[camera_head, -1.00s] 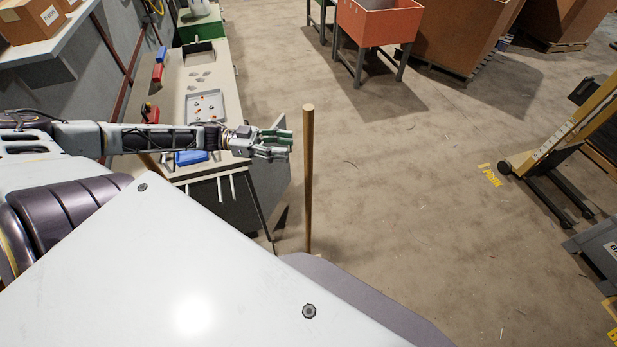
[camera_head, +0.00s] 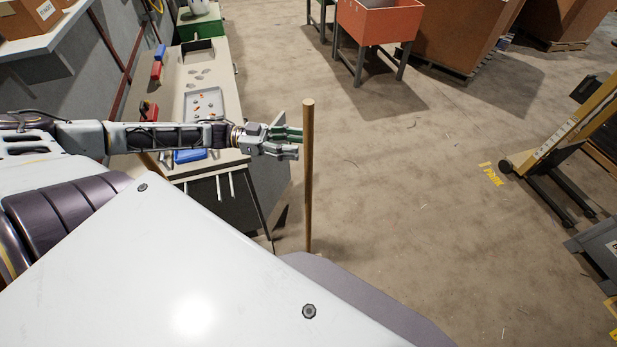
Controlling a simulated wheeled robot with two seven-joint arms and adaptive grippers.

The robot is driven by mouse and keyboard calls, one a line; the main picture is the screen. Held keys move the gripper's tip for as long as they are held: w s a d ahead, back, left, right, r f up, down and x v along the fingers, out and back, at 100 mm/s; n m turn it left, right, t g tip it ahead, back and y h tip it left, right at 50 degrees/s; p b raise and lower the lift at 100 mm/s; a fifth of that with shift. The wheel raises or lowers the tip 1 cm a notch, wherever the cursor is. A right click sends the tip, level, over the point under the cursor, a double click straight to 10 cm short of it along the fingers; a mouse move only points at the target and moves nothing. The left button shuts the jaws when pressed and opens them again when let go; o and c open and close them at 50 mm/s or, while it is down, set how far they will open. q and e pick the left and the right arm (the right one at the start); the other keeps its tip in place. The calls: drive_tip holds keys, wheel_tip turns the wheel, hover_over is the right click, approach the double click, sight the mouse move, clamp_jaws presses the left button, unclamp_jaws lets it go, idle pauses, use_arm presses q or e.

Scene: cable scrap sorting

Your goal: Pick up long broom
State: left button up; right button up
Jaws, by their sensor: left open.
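The long broom shows as an upright wooden handle (camera_head: 308,190) near the middle of the view, right of the workbench end. Its lower end is hidden behind my own body. My left gripper (camera_head: 301,143) is open and reaches in from the left at the handle's upper part. Its fingertips are right at the handle; I cannot tell whether they touch it or sit around it. My right gripper is not in view.
A workbench (camera_head: 226,80) with a grey tray (camera_head: 204,103), a blue item (camera_head: 190,156) and red items stands at the left. An orange bin (camera_head: 380,22) on legs is at the back. A yellow lift (camera_head: 565,120) stands right. The middle floor is clear.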

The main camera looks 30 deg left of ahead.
sight(309, 146)
use_arm(q)
drive_tip(key=shift+f+b+x, duration=0.2)
drive_tip(key=shift+b+x, duration=0.8)
drive_tip(key=shift+x, duration=1.35)
clamp_jaws()
